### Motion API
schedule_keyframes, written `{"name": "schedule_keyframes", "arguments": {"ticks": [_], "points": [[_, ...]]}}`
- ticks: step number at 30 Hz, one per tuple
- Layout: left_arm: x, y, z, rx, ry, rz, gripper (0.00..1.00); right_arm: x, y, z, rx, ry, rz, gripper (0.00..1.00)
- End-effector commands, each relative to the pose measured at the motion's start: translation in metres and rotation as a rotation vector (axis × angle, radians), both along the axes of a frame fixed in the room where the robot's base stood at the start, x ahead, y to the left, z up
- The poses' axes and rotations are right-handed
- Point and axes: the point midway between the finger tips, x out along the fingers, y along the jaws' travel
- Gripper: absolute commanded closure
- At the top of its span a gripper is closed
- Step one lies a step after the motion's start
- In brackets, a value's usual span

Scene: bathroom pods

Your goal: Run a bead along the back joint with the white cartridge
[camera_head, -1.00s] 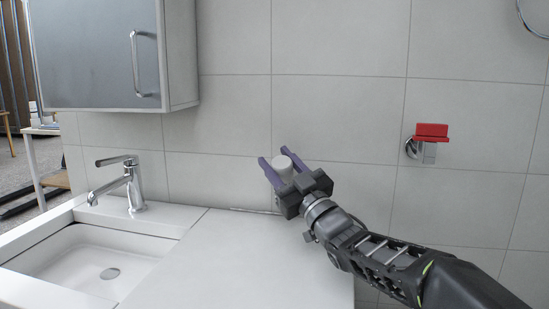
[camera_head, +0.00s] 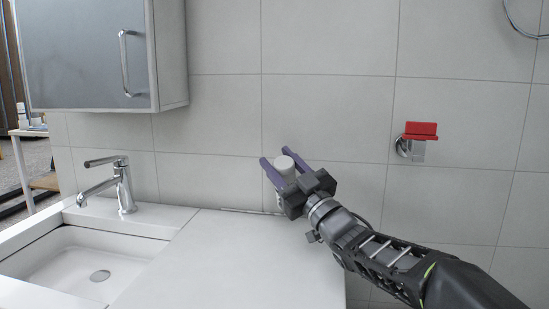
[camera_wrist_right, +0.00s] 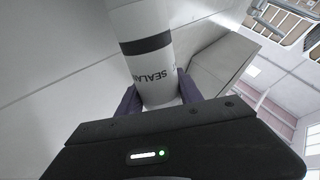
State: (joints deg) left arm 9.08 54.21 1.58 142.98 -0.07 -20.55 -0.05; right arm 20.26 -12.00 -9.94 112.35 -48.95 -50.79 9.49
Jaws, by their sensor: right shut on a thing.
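The white cartridge (camera_head: 285,164) is in the jaws of my right gripper (camera_head: 281,161), near the tiled wall at the back of the counter. In the right wrist view the cartridge (camera_wrist_right: 150,62) shows a dark band and black lettering that reads "SEALA", with purple fingers on both sides. Its nozzle end is hidden in the head view. The back joint (camera_head: 240,211) is where the white counter (camera_head: 235,260) meets the wall. A thin greyish line shows along it, left of my gripper; I cannot tell whether it is sealant. My left gripper is out of view.
A basin (camera_head: 75,265) with a chrome tap (camera_head: 122,185) is at the left. A grey wall cabinet (camera_head: 85,50) hangs above. A red-topped wall fitting (camera_head: 420,131) is at the right. The counter's middle is clear.

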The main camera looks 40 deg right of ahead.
Motion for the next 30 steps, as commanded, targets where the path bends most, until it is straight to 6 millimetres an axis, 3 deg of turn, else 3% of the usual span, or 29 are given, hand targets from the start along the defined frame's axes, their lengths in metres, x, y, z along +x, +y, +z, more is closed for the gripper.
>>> {"name": "schedule_keyframes", "arguments": {"ticks": [30], "points": [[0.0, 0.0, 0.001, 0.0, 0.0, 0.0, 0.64, -0.02, -0.017, 0.003, -0.003, -0.002, -0.004, 1.0]]}}
